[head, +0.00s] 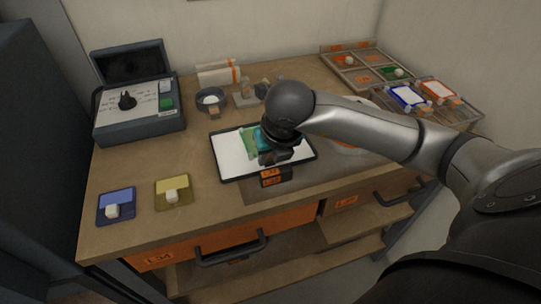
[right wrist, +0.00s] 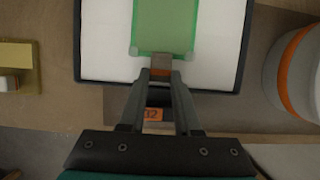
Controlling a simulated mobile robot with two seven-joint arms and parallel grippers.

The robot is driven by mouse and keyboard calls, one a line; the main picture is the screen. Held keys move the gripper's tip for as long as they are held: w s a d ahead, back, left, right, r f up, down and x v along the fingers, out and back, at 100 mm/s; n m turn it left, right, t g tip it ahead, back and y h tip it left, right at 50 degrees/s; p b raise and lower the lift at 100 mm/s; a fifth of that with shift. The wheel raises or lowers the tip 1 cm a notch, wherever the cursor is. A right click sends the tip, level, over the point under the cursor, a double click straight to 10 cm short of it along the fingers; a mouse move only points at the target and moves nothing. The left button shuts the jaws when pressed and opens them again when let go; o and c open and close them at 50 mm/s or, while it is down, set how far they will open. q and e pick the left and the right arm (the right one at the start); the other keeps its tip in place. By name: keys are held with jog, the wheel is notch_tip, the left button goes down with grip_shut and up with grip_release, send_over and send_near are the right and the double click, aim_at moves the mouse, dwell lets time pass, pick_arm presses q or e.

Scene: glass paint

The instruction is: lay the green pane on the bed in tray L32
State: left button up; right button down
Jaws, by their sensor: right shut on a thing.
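The green pane (head: 248,147) is at the middle of the white bed (head: 229,155) in the dark-rimmed tray (head: 238,179). A small orange label, apparently reading L32, is at the tray's front. My right gripper (head: 275,157) is over the tray and hides part of the pane. In the right wrist view, its fingertips (right wrist: 160,76) are shut on a small brownish piece at the near edge of the green pane (right wrist: 165,28). White bed (right wrist: 108,40) shows on both sides of the pane. I cannot tell whether the pane touches the bed. My left gripper is not in view.
A blue pane (head: 115,203) and a yellow pane (head: 173,193) with pale knobs lie at the front left. A control box (head: 138,118) stands at the back left. A rack (head: 370,70) and trays with coloured panes (head: 405,97) are at the right. A round orange-banded container (right wrist: 297,75) stands right of the tray.

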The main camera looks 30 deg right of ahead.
dwell(0.4)
jog(key=c, duration=0.5)
grip_release()
jog(key=shift+c, duration=0.2)
jog(key=shift+r, duration=0.1)
notch_tip(320, 180, up, 7)
jog(key=p, duration=0.4)
jog(key=shift+p, duration=0.3)
